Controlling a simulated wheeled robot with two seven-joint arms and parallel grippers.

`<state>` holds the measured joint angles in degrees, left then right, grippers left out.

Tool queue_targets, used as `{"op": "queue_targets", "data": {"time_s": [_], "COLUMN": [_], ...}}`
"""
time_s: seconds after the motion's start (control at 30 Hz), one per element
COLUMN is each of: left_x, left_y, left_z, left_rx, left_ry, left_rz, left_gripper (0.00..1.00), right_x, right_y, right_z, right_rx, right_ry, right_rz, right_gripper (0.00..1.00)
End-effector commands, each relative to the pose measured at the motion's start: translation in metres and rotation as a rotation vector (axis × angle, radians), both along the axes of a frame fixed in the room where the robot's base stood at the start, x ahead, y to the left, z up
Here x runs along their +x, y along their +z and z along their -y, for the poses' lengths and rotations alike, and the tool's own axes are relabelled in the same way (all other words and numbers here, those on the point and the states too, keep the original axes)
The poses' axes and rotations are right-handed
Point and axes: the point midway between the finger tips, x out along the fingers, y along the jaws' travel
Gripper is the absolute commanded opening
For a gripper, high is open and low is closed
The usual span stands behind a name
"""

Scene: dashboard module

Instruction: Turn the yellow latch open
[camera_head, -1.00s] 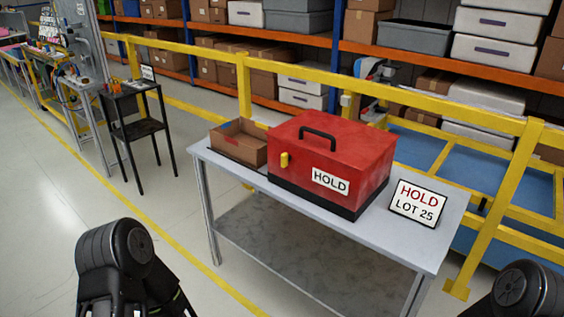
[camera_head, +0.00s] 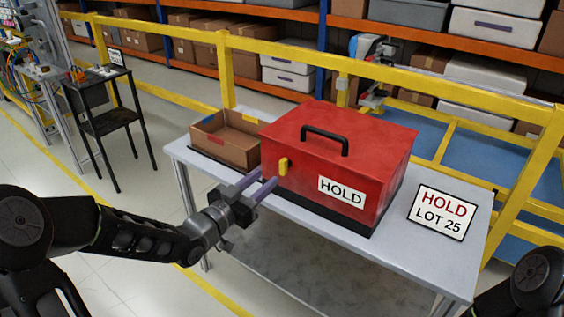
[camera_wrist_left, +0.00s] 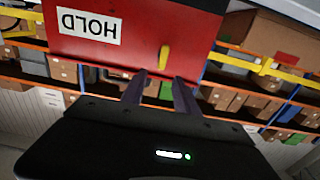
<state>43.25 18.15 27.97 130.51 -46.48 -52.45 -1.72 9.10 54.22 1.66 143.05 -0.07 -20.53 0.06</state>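The yellow latch (camera_head: 283,166) is on the front face of the red box (camera_head: 350,140), near its left end, and stands upright. The box has a black handle on its lid and a white HOLD label. My left gripper (camera_head: 268,183) is in front of the box, its two fingers pointing at the face just left of and below the latch. In the left wrist view the latch (camera_wrist_left: 164,57) shows beyond the fingers (camera_wrist_left: 160,85), which are apart with nothing between them. My right gripper is out of view; only a part of the right arm shows.
The box stands on a grey table (camera_head: 452,262). An open cardboard box (camera_head: 226,147) is to its left, and a HOLD LOT 25 sign (camera_head: 442,212) is to its right. A yellow railing (camera_head: 300,58) runs behind the table.

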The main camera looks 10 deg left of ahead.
Motion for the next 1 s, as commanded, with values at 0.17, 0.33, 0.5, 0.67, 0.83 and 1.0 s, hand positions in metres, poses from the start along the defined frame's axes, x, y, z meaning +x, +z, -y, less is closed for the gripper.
{"op": "queue_targets", "data": {"time_s": [0.17,0.33,0.5,0.67,0.83,1.0], "left_x": [0.001,0.011,0.033,0.056,0.071,0.073], "left_y": [-0.001,-0.001,-0.001,0.000,-0.001,-0.001], "left_z": [0.000,0.005,0.014,0.023,0.028,0.029], "left_rx": [-0.001,-0.004,-0.005,-0.004,-0.003,-0.002], "left_ry": [0.001,0.000,0.000,0.000,0.001,0.002], "left_rz": [-0.003,-0.005,-0.005,-0.005,-0.006,-0.005], "left_gripper": [0.36,0.36,0.36,0.36,0.36,0.36], "right_x": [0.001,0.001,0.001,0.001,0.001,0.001], "right_y": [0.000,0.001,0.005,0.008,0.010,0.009], "right_z": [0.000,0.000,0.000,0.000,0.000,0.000], "right_rx": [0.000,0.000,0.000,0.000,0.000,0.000], "right_ry": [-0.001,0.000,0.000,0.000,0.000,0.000], "right_rz": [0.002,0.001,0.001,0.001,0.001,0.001], "right_gripper": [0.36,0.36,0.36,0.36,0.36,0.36]}}
